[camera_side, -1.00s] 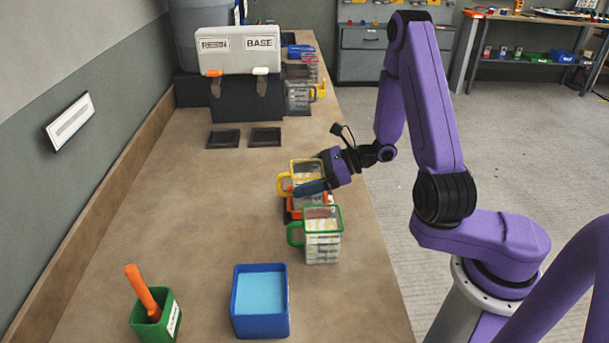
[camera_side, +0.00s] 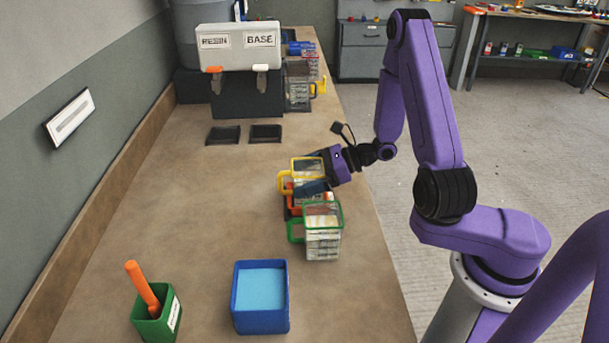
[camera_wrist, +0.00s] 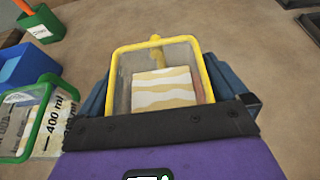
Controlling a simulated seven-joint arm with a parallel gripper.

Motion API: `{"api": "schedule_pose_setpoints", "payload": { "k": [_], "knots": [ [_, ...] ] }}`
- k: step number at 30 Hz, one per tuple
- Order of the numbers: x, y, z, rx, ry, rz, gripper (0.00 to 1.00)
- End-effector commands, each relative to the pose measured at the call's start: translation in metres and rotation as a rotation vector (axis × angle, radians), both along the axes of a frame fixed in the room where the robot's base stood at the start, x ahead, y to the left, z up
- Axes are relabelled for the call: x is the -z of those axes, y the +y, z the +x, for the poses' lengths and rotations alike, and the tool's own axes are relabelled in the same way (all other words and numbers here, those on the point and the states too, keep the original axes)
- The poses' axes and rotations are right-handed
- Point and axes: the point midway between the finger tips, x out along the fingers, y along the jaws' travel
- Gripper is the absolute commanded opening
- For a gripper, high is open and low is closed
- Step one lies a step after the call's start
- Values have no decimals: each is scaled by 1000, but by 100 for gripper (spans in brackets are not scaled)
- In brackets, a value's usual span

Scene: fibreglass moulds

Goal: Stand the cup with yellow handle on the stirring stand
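The cup with yellow handle (camera_side: 296,165) stands near the right side of the bench, beneath my gripper. Its handle points left in the side view. The wrist view shows its yellow rim (camera_wrist: 155,43) and striped pale contents from above. My gripper (camera_side: 314,186) has its dark blue fingers down on either side of this cup. They also show left and right of it in the wrist view (camera_wrist: 160,85). Whether they press on the walls is hidden by the rim. I cannot pick out the stirring stand for certain.
A green-handled cup (camera_side: 323,246) is close in front. A blue bin (camera_side: 261,324), a green holder with orange stick (camera_side: 157,325) and two dark square pads (camera_side: 265,134) are on the bench. The left-middle bench is clear.

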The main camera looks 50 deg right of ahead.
Motion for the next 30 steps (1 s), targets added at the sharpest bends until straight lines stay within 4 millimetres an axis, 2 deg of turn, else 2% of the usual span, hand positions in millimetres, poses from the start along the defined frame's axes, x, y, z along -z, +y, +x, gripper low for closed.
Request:
{"api": "schedule_pose_setpoints", "payload": {
  "k": [7, 11, 30],
  "knots": [
    [0, -1, -1, 0, 3, -1, 100],
    [-4, -8, -7, 4, 2, -1, 100],
    [-51, -91, -89, 6, -1, -4, 100]
  ]
}}
